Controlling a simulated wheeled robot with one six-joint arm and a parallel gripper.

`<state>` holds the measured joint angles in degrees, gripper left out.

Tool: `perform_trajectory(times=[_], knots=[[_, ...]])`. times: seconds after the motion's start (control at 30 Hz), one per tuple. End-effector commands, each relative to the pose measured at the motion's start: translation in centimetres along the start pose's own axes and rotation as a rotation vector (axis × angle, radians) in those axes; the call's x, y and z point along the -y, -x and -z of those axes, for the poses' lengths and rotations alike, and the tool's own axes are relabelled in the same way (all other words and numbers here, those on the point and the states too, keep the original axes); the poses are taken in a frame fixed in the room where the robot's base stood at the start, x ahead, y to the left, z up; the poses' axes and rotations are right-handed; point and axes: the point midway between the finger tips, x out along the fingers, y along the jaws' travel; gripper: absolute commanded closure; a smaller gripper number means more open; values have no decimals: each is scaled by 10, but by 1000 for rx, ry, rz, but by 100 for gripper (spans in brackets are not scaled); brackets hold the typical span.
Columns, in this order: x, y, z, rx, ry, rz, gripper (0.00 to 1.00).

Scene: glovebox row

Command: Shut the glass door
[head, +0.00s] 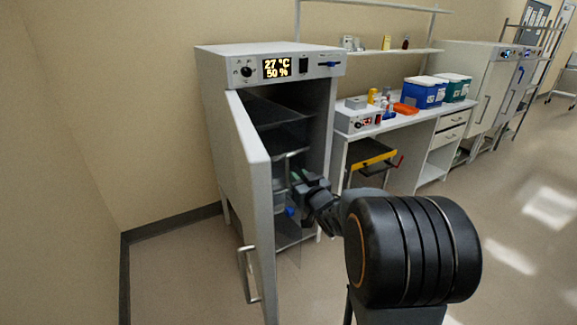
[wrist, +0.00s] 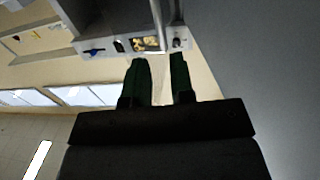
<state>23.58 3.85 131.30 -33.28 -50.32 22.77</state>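The grey cabinet (head: 270,52) has its solid outer door (head: 250,185) swung wide open toward me, with a bar handle (head: 249,275) low on it. A see-through pane, which looks like the glass door (head: 290,240), stands out from the cabinet front behind the outer door's edge. A small blue knob (head: 290,211) shows near it. My gripper (head: 298,177) is at the cabinet opening, close to the pane; I cannot tell whether they touch.
The outer door fills the right of the wrist view (wrist: 255,70). Right of the cabinet stands a bench (head: 400,120) with a grey instrument (head: 357,119), a blue box (head: 421,94) and an orange tray (head: 405,109). A wall closes off the left. Floor is clear at the right.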

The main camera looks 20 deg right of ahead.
Motion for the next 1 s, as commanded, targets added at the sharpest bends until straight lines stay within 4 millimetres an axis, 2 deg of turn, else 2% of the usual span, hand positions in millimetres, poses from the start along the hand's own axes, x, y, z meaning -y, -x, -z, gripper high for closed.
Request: perform_trajectory(times=[0.03, 0.2, 0.43, 0.63, 0.93, 1.0], knots=[[0, -11, 0, 2, -1, 2, 78], [0, -41, 1, 1, 0, 2, 78], [0, -67, 0, 1, 0, 0, 78], [0, -77, 0, 1, 0, -1, 78], [0, -78, 0, 1, 0, -1, 78], [0, -78, 0, 1, 0, -1, 84]])
